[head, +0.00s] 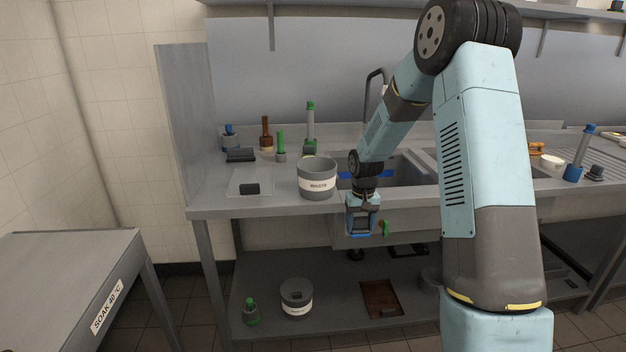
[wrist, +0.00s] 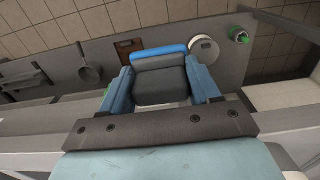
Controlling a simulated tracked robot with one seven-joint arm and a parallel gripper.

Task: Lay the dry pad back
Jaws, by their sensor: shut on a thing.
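My gripper (head: 361,228) hangs in front of the sink counter's front edge, just below the counter top and right of the WASTE pot. In the wrist view my gripper (wrist: 166,82) is shut on a dark grey pad (wrist: 160,84) with a blue strip along its far edge. The pad's lower part is hidden by my gripper, and I cannot tell whether it is dry. A small dark block (head: 249,189) lies on a pale, thin tray (head: 236,179) at the counter's left. Another dark block (head: 240,155) lies behind it.
The grey WASTE pot (head: 317,180) stands near the counter edge, with bottles and brushes behind. The sink (head: 405,170) is to its right. The lower shelf holds another pot (head: 297,300), a green-topped bottle (head: 251,312) and a brown tray (head: 376,292). The SOAK table (head: 60,270) looks bare.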

